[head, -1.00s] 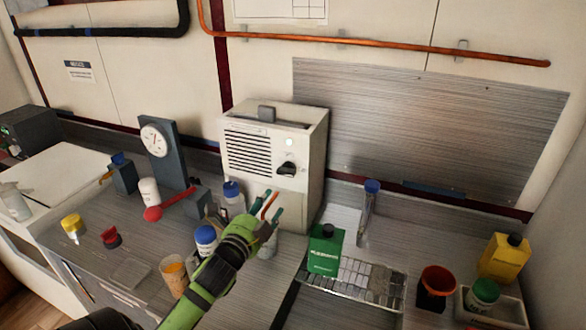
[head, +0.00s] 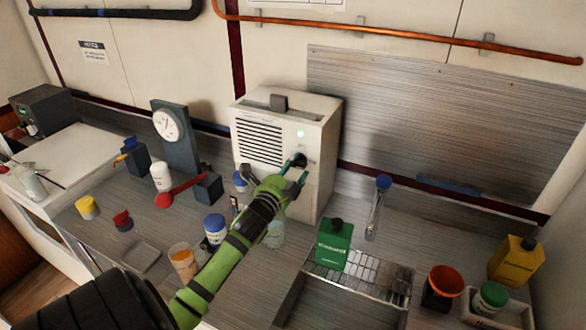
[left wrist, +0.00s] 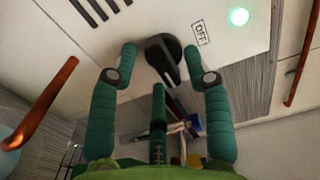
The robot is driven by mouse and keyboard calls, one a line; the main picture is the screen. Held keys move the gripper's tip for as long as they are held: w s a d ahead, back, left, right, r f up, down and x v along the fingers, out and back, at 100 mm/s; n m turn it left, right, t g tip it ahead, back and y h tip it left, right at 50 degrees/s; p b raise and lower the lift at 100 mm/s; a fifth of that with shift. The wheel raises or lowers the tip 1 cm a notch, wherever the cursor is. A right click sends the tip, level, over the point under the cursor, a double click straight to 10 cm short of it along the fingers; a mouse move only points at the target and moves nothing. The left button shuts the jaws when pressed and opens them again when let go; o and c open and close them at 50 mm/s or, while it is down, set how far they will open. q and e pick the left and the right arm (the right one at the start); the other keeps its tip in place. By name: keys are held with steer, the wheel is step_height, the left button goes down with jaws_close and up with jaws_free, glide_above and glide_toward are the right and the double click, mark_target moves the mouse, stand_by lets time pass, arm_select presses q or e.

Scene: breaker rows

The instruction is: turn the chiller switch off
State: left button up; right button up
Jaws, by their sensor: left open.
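The chiller (head: 262,150) is a white box with dark vent slats on the counter against the wall. Its front has a lit pale-green lamp (head: 300,133) and a black rotary switch (head: 300,158), partly hidden by my gripper in the head view. In the left wrist view the switch (left wrist: 164,52) lies between my fingertips; its handle points downward, not at the "OFF" label (left wrist: 200,33) to its upper right. The lamp glows green there (left wrist: 238,16). My left gripper (left wrist: 161,70) is open, a finger either side of the switch, with gaps visible. My right gripper is not seen.
A dark stand with a round gauge (head: 168,125) and a red-handled lever (head: 180,192) stand left of the chiller. Bottles and cups crowd the counter below my arm. A green container (head: 334,246) stands at the wire rack (head: 375,277) to the right.

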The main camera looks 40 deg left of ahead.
arm_select(q)
steer(key=c, duration=1)
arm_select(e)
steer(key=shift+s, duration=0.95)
arm_select(q)
steer(key=shift+n, duration=0.4)
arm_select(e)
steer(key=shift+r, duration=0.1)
arm_select(q)
steer(key=n+p, duration=0.1)
steer(key=n, duration=0.1)
steer(key=shift+n, duration=0.4)
steer(key=n+p, duration=0.1)
steer(key=n, duration=0.1)
steer(key=n+p, duration=0.1)
steer(key=n, duration=0.2)
steer(key=shift+d+r+n, duration=0.15)
steer(key=shift+n, duration=0.15)
steer(key=n+p, duration=0.1)
steer(key=n, duration=0.3)
steer(key=shift+p, duration=0.35)
steer(key=shift+n+p, duration=0.5)
steer(key=shift+n, duration=1.9)
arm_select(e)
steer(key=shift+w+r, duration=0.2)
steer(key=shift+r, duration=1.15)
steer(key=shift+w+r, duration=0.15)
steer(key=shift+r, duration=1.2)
arm_select(q)
steer(key=shift+d, duration=0.1)
